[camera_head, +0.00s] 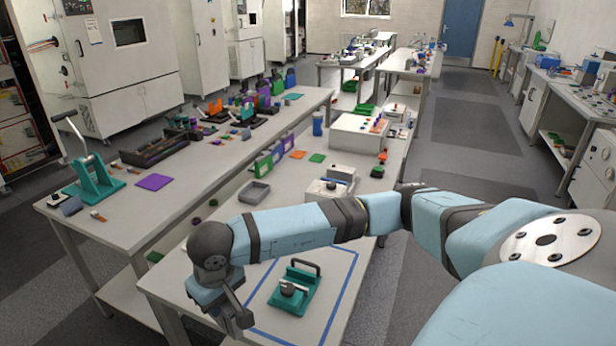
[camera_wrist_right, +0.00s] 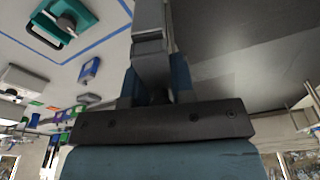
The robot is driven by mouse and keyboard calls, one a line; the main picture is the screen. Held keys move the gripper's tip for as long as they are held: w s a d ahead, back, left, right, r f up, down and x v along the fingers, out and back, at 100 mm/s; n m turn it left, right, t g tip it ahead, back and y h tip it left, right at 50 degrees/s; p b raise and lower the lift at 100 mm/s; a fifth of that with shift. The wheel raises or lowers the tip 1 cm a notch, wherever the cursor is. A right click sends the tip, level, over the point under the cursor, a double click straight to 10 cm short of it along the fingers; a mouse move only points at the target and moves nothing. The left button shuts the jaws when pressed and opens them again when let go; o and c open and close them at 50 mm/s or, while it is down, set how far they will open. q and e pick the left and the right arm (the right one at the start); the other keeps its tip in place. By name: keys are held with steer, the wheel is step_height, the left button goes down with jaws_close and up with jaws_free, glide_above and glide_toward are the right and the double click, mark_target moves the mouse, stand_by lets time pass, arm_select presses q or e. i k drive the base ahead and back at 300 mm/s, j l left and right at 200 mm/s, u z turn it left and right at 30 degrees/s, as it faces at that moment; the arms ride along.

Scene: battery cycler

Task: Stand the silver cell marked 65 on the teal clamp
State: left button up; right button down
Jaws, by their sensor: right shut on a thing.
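The teal clamp (camera_head: 302,302) stands inside the blue-taped square on the near table, with a dark handle and a silver round part on top. It also shows at the top left of the right wrist view (camera_wrist_right: 78,14). My right gripper (camera_head: 243,316) is left of the clamp, apart from it, over the near table's left front side, pointing down. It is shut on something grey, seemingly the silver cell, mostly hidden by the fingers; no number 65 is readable. In the right wrist view the fingers (camera_wrist_right: 152,45) look closed together. My left gripper is not in view.
Behind the clamp on the near table are a grey tray (camera_head: 254,192) and a white device (camera_head: 330,190). A teal lever press (camera_head: 95,178) and a purple mat (camera_head: 154,182) are on the left table. The taped area around the clamp is clear.

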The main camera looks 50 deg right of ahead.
mark_target(298, 286)
steer(key=k+l, duration=0.1)
steer(key=l, duration=0.25)
steer(key=k+l+u, duration=0.1)
steer(key=l, duration=0.25)
steer(key=l+u, duration=0.2)
steer(key=l, duration=0.95)
steer(key=i, duration=0.05)
